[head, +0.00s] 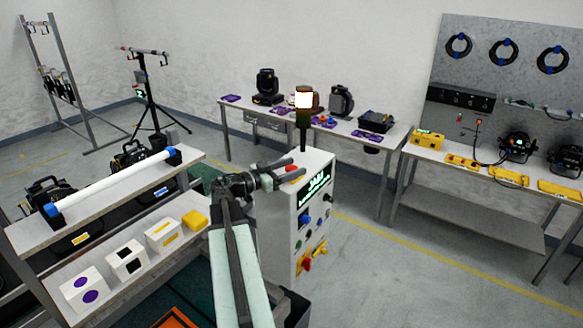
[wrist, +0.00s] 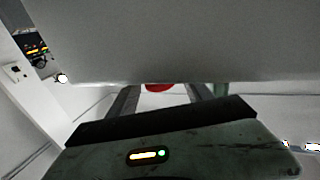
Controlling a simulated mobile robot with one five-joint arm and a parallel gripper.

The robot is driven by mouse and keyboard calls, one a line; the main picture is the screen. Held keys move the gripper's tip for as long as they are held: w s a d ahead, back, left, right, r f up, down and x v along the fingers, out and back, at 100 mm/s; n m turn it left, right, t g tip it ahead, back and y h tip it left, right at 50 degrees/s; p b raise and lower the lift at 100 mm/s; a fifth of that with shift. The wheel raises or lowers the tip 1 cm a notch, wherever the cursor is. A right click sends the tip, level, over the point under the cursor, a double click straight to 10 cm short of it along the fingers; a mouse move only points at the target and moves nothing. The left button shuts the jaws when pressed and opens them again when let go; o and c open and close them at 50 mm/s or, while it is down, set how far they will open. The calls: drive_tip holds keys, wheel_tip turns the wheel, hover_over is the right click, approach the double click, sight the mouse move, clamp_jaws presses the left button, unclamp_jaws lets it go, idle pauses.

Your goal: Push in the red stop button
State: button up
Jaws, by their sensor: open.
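The white control cabinet (head: 310,215) stands in the middle of the head view. A small red part, seemingly the red stop button (head: 291,168), shows on its top beside my gripper fingers. My gripper (head: 293,171) is open, reaching right over the cabinet's top left edge. In the wrist view a red round shape (wrist: 159,87) shows between my two fingers (wrist: 163,94), partly hidden behind a pale grey surface (wrist: 160,40). Nothing is between the fingertips that I can see held. Whether the fingers touch the button, I cannot tell.
A lit lamp (head: 304,100) on a dark post rises from the cabinet top behind my gripper. The cabinet front has a green screen (head: 314,186) and several knobs. A shelf (head: 110,195) with boxes stands left. Open floor (head: 400,275) lies right.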

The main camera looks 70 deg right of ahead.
drive_tip(key=shift+d, duration=0.1)
clamp_jaws()
drive_tip(key=shift+s+f, duration=0.1)
idle(1.3)
